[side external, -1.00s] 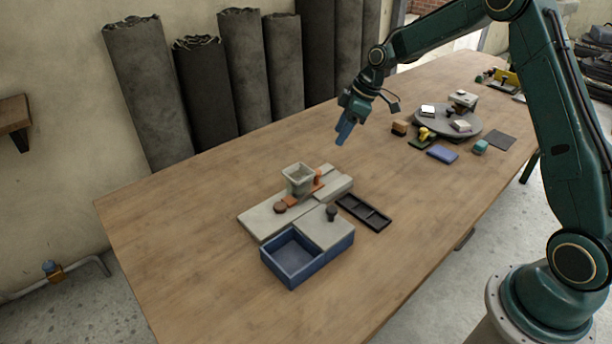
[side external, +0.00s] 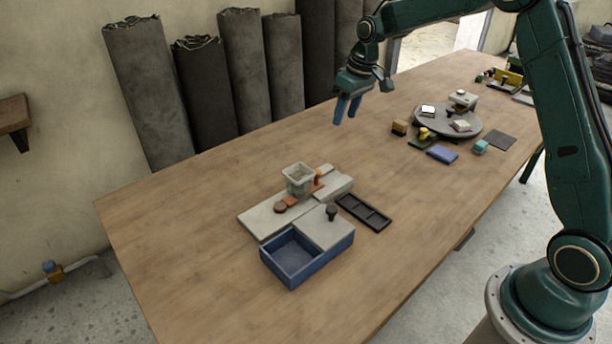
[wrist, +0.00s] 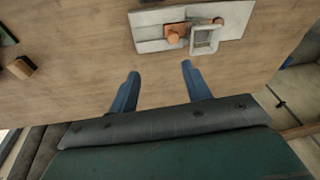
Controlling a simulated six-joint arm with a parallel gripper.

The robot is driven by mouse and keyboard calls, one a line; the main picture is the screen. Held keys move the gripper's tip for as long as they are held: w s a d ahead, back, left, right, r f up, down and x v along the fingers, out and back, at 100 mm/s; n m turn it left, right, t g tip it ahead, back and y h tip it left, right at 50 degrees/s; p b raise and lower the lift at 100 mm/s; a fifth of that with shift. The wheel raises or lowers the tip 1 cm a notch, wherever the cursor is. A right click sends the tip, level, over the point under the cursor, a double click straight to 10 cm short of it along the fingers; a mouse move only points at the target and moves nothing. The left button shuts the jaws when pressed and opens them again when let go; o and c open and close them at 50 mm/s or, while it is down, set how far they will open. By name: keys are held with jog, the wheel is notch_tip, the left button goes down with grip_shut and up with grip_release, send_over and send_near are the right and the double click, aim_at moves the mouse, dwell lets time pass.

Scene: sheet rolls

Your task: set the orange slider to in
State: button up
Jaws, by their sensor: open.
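The orange slider (side external: 319,179) sits on a grey slab (side external: 262,219) on the table, partly hidden in the side view behind a grey square cup (side external: 298,180). A round brown-orange knob (side external: 280,207) lies on the slab in front of the cup. In the wrist view the orange part (wrist: 174,33) shows beside the cup (wrist: 205,39) on the slab (wrist: 149,42). My gripper (side external: 346,112) is open and empty, high above the table behind the slab. Its blue fingers (wrist: 160,80) stand apart in the wrist view, clear of the slab.
A blue box (side external: 292,262) with a partly covering grey lid and dark knob (side external: 331,212) stands in front of the slab. A black tray (side external: 364,212) lies right of it. A round grey turntable (side external: 436,122) with small blocks stands farther right. The table's left is clear.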

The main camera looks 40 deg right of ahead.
jog(key=shift+s+a+r+m+g+h, duration=0.15)
jog(key=shift+s+a+r+m+h, duration=0.1)
jog(key=shift+r+m, duration=0.95)
jog(key=shift+s+a+r+m+g+h, duration=0.15)
jog(key=shift+r+m, duration=0.55)
jog(key=shift+m, duration=1.05)
jog(key=shift+s+a+r+m+g+h, duration=0.25)
jog(key=shift+r+m, duration=0.7)
jog(key=shift+m, duration=0.5)
jog(key=shift+w, duration=0.1)
jog(key=s+a+r+n+t, duration=0.1)
jog(key=s+a+r+n, duration=0.15)
jog(key=s+r, duration=0.45)
jog(key=s+a+r+n+t, duration=0.1)
jog(key=s+a+r+t, duration=0.15)
jog(key=s, duration=0.85)
jog(key=s+a+f+n, duration=0.1)
jog(key=s+n, duration=0.1)
jog(key=s, duration=0.6)
jog(key=s+a+f+n+t, duration=0.1)
jog(key=s+f, duration=0.1)
jog(key=s, duration=0.6)
jog(key=shift+s+a+f+n, duration=0.15)
jog(key=shift+s+a+n, duration=0.2)
jog(key=shift+s, duration=0.05)
